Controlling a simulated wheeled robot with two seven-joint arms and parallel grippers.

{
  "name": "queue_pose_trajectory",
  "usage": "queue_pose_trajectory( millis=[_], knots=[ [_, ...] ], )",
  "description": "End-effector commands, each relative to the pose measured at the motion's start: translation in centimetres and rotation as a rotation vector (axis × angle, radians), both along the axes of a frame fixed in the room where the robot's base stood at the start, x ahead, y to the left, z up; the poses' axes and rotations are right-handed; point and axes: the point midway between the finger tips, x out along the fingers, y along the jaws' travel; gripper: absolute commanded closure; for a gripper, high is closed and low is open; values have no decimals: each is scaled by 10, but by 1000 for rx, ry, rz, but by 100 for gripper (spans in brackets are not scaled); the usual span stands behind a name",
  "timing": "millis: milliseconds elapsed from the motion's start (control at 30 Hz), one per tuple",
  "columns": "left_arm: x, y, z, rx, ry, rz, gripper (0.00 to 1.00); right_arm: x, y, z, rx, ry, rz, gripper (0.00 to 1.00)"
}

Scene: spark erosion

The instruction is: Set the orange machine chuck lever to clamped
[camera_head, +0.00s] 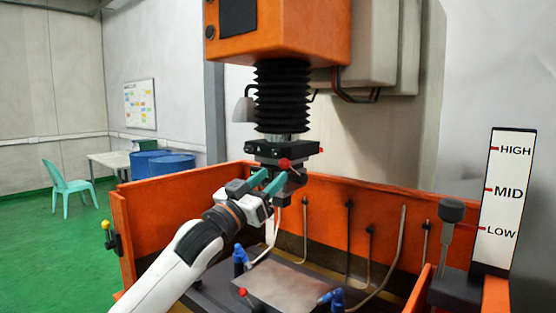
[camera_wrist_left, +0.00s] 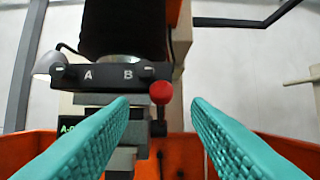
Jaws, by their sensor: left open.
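The chuck (camera_head: 262,150) is a dark block under the black bellows of the orange machine head. Its lever ends in a red ball knob (camera_head: 284,163) on the chuck's front. In the left wrist view the chuck (camera_wrist_left: 108,77) carries the letters A and B, and the red knob (camera_wrist_left: 161,92) is at its right end, below B. My left gripper (camera_head: 272,182) is open with teal fingers, just below and in front of the knob. In the wrist view the knob appears between the fingertips, with a gap on both sides. A label below the chuck is partly hidden by a finger.
The orange tank walls (camera_head: 370,210) surround a metal plate (camera_head: 285,287) with blue-topped fittings (camera_head: 239,254) below my arm. Several thin hoses rise at the back wall. A LOW/MID/HIGH gauge (camera_head: 505,200) stands at right. Open green floor lies at left.

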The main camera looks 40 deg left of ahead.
Motion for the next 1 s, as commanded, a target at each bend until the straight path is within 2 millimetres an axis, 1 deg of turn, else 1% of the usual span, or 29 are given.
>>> queue_pose_trajectory(
  millis=[33,100,233,367,600,867,1000],
  knots=[
    [8,-1,9,-1,-2,-1,56,2,0,9,1,-3,0,13],
    [18,-1,12,-3,-1,0,56,4,0,14,0,-6,0,13],
    [29,-2,14,-1,-2,0,56,5,1,18,1,-8,-1,13],
    [33,-3,14,1,-1,-1,56,5,2,19,3,-9,-1,13],
    [34,-3,14,1,-1,-1,56,6,7,19,9,-9,-3,13],
    [34,-3,14,1,-1,-1,99,6,9,19,11,-9,-3,13],
    [34,-3,14,1,-1,-1,100,6,8,19,10,-9,-2,13]
  ],
)
